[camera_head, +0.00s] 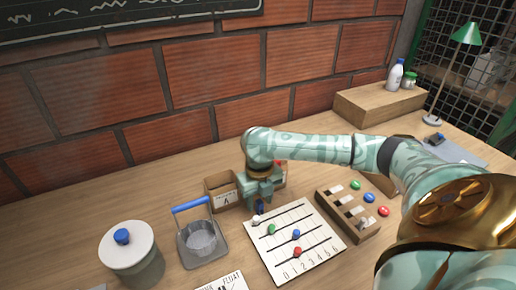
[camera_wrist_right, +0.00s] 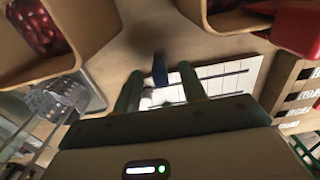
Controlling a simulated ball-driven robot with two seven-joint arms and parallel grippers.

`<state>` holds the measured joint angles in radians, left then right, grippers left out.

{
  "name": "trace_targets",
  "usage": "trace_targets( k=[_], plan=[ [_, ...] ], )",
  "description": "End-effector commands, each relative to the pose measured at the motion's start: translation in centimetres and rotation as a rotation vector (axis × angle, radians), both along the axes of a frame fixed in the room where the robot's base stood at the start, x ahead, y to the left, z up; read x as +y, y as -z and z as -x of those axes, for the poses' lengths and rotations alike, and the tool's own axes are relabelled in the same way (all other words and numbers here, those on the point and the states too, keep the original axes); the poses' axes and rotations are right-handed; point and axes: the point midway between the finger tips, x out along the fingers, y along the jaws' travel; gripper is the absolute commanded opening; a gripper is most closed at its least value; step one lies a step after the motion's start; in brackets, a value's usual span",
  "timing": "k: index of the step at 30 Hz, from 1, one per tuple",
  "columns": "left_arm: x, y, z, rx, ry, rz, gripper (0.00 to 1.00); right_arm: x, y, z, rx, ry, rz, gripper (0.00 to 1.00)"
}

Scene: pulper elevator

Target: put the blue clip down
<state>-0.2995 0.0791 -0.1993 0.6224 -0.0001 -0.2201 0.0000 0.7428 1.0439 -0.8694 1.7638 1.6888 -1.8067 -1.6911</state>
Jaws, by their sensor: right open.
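The blue clip (camera_wrist_right: 160,70) shows in the right wrist view as a small dark blue piece between my right fingertips. My right gripper (camera_wrist_right: 160,78) is open, with a gap showing on both sides of the clip. In the head view, my right gripper (camera_head: 262,195) points down at the back left edge of the white bead board (camera_head: 322,243). The clip (camera_head: 259,206) is a small dark blue patch just under the fingers there, mostly hidden. I cannot tell whether it touches the table. My left gripper is not in view.
A wooden bin marked A (camera_head: 225,198) is close behind the gripper. A blue-handled strainer (camera_head: 203,240) and a white-lidded pot (camera_head: 125,248) are left. Bare table lies at the far left.

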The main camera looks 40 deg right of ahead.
Motion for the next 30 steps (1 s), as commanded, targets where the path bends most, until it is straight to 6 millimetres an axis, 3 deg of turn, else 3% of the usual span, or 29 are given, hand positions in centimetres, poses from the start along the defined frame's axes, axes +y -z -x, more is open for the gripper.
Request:
trace_targets(
  k=[3,8,20,26,30],
  plan=[
    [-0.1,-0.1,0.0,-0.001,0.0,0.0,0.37,0.0,-0.2,0.0,-0.002,0.0,0.0,0.42],
    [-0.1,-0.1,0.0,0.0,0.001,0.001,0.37,0.0,-0.3,0.0,-0.002,0.0,0.0,0.0],
    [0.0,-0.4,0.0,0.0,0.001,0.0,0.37,0.0,-0.7,0.0,-0.003,0.0,0.0,0.0],
    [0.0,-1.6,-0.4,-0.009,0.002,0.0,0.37,0.0,-3.4,-0.1,-0.005,-0.001,-0.002,0.0],
    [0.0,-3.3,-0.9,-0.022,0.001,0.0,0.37,1.0,-6.2,1.4,-0.004,-0.004,-0.001,0.0]
  ],
)
